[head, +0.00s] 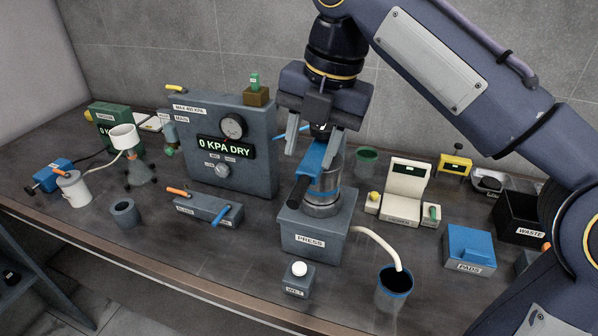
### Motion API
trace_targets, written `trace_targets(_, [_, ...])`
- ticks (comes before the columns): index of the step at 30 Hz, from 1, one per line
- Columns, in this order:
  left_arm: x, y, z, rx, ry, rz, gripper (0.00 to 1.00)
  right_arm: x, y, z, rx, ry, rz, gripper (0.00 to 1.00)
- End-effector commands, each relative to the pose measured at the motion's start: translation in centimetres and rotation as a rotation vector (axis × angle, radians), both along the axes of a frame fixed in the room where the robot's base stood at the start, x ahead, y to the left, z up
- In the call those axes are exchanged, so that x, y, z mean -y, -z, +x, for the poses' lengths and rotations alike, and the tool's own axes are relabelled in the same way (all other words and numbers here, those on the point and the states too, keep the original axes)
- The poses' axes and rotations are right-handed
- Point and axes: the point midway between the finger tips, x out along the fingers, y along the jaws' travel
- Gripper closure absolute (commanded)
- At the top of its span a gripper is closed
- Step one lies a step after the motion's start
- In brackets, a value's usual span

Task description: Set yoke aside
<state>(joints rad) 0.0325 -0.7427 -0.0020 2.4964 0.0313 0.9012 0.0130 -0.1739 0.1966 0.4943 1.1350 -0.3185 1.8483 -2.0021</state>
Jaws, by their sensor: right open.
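The press (300,229), a grey block labelled PRESS, stands in the middle of the bench with a clear cylinder (336,178) on it. A blue bar with a dark end, which looks like the yoke (311,162), lies tilted across the top of the cylinder. My right gripper (309,148) comes down from above, its fingers open on either side of the blue bar. I cannot tell whether they touch it. The gripper hides part of the cylinder top. My left gripper is not in view.
A grey panel (260,170) reading 0 KPA DRY stands left of the press. In front are a WET button box (298,281) and a dark cup (391,301) under a pale spout. A blue PADS box (469,248) and WASTE bin (519,222) are right. Bare bench lies front left.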

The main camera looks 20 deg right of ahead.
Motion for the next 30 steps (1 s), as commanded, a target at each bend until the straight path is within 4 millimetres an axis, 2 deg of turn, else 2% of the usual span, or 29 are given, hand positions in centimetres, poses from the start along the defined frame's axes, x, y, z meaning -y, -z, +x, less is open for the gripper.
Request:
trace_targets(12, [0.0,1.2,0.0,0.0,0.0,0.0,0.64,-0.9,6.2,0.6,-0.002,0.004,0.0,0.59])
trace_targets(17, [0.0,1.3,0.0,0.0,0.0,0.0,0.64,-1.0,7.2,0.7,-0.002,0.005,0.001,0.59])
trace_targets(25, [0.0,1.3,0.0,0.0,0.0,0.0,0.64,-1.1,7.3,0.8,0.0,0.005,0.001,0.59])
trace_targets(30, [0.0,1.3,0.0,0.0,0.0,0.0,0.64,-1.1,7.3,0.7,0.0,0.005,0.001,0.81])
